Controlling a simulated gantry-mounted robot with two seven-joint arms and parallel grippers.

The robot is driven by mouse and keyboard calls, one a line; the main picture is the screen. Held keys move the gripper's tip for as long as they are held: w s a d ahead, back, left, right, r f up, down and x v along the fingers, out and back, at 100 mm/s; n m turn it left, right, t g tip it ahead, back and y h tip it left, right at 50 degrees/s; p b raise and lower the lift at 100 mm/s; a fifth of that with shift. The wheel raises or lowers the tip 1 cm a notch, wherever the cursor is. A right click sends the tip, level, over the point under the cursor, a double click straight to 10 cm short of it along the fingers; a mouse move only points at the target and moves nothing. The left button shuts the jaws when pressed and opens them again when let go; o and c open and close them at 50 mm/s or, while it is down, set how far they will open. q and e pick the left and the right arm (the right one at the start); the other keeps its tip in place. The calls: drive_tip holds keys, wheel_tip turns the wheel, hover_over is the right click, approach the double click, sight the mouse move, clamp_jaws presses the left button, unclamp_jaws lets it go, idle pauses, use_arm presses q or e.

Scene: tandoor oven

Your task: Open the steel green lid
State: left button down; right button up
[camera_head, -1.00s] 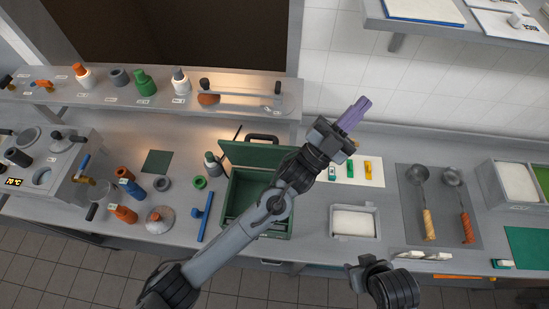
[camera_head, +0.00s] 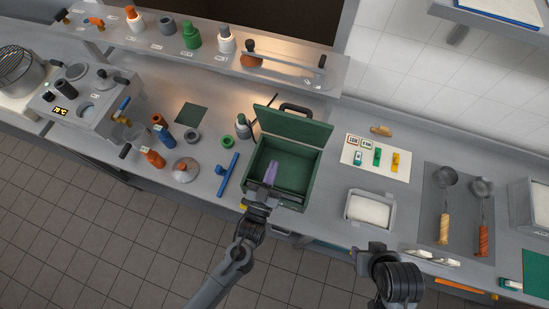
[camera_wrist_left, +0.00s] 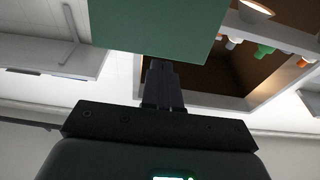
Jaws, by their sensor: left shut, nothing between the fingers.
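The green steel box (camera_head: 254,178) stands on the counter with its green lid (camera_head: 290,124) raised at the back edge. The lid tilts back and the inside of the box shows. In the left wrist view the shut fingers (camera_wrist_left: 163,82) point toward a flat green panel (camera_wrist_left: 155,22), which looks like the lid. My right gripper (camera_head: 370,249) is at the counter's front edge, and its fingers are not clear.
A white-filled tray (camera_head: 369,209) and a board with small colored clips (camera_head: 375,160) lie to the right. A shelf (camera_head: 200,55) runs behind.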

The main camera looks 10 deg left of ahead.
use_arm(q)
drive_tip(key=b, duration=0.3)
approach(288, 122)
drive_tip(key=x, duration=0.5)
drive_tip(key=shift+w+d+f, duration=0.1)
drive_tip(key=shift+w+f, duration=0.15)
drive_tip(key=shift+w, duration=0.05)
drive_tip(key=shift+w+d+r+b, duration=0.1)
drive_tip(key=shift+w+r+b, duration=0.2)
drive_tip(key=shift+w, duration=0.35)
use_arm(e)
drive_tip(key=shift+f, duration=1.95)
